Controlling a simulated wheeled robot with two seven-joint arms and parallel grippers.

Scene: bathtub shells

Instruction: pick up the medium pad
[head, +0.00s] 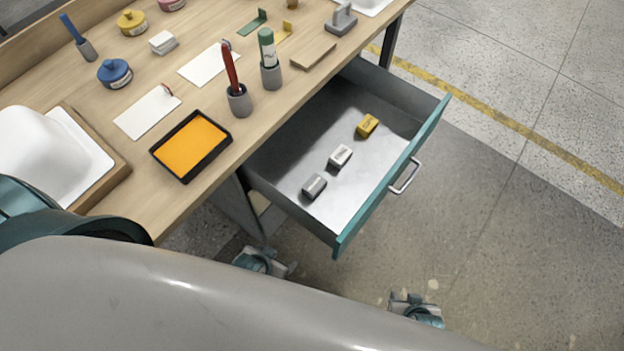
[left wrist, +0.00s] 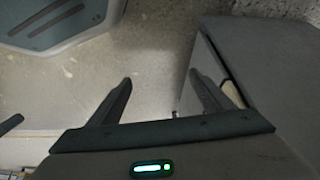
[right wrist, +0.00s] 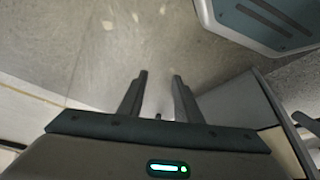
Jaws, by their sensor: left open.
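Three small block-shaped pads lie apart in an open drawer (head: 300,143): a grey one (head: 314,186), a white one (head: 340,156) and a yellow one (head: 367,125). Their labels are too small to read, so I cannot tell which is the medium pad. My left gripper (head: 265,262) is low beside the cabinet, below and left of the drawer in the head view. Its fingers (left wrist: 160,88) are apart and empty. My right gripper (head: 415,308) is over the floor, below and right of the drawer. Its fingers (right wrist: 160,80) are apart, with a narrower gap, and empty.
The teal drawer front with its handle (head: 405,176) sticks out from under the wooden bench (head: 270,120). An orange pad in a black tray (head: 192,145), grey holders (head: 240,100) and white cards stand on the bench. The floor to the right is clear.

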